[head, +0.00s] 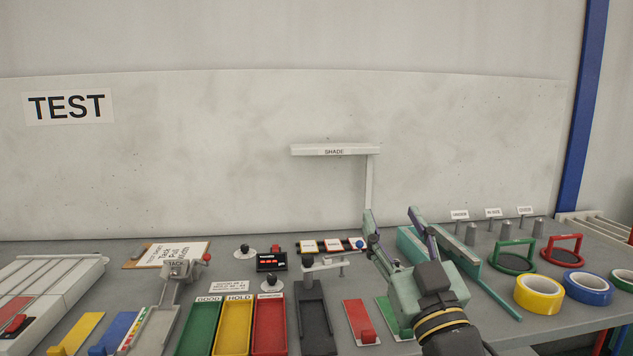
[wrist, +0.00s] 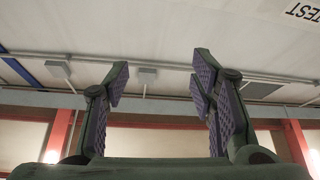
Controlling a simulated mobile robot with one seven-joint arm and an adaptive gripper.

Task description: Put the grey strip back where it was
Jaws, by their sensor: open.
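My gripper (head: 390,213) is raised over the right half of the bench in the head view, its two fingers pointing up and spread apart. The wrist view also shows my gripper (wrist: 160,75) with wide-open fingers and nothing between them. I cannot pick out a loose grey strip for certain. A long dark grey tray (head: 314,318) lies on the bench left of my gripper. My arm hides part of the bench around the green piece (head: 384,307).
Green (head: 196,330), yellow (head: 232,330) and red (head: 269,328) trays stand at front centre. A SHADE arm (head: 335,150) rises behind my gripper. Yellow (head: 539,294) and blue (head: 588,288) tape rolls lie right, before several grey pegs (head: 504,231). A small red piece (head: 360,322) lies nearby.

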